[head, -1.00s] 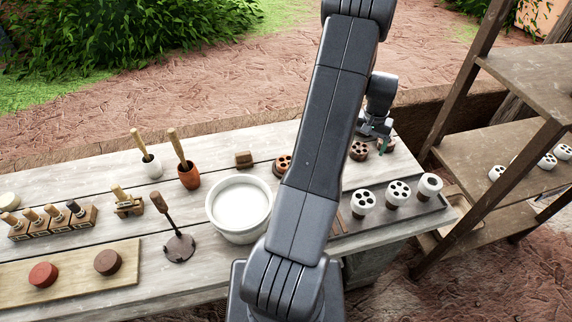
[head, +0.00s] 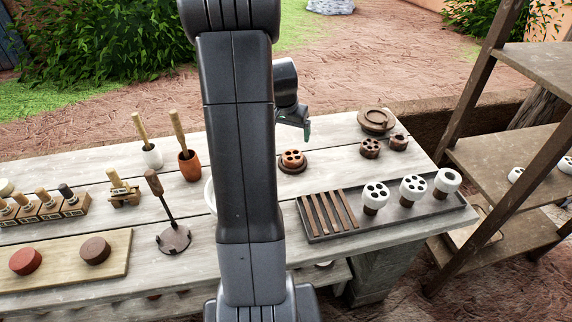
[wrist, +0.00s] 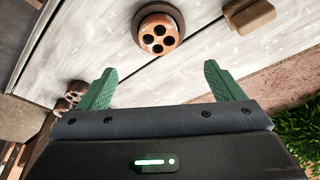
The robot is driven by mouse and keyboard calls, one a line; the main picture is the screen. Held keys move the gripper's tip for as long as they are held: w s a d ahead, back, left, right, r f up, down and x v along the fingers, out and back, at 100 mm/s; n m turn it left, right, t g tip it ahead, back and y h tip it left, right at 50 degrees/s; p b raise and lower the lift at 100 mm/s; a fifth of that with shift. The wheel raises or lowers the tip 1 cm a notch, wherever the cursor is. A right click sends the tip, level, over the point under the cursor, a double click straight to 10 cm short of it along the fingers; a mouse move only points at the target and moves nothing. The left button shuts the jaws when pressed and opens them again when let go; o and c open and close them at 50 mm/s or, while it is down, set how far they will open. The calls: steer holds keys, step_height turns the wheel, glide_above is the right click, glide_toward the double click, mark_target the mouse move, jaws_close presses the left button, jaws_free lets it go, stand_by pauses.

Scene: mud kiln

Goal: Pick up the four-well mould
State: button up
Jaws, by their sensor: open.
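An orange-brown round mould (head: 293,158) sits on a dark round base on the grey plank table. The wrist view shows four wells in the top of this mould (wrist: 158,35). My gripper (head: 297,125) is open and empty, above and behind the mould in the head view. In the wrist view its green fingers (wrist: 160,85) are spread apart, with the mould beyond the tips, near the middle and touching neither.
A dark tray (head: 415,220) holds three white-topped pieces. A wooden block (wrist: 250,15) lies near the mould. My arm hides most of the white bowl.

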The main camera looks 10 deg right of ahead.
glide_above(293, 155)
steer(key=s+a, duration=0.1)
steer(key=f, duration=0.6)
steer(key=shift+s+f, duration=0.15)
steer(key=shift+s, duration=0.05)
steer(key=shift+p+x, duration=0.8)
steer(key=shift+x, duration=1.95)
steer(key=shift+s, duration=0.15)
steer(key=c, duration=1.2)
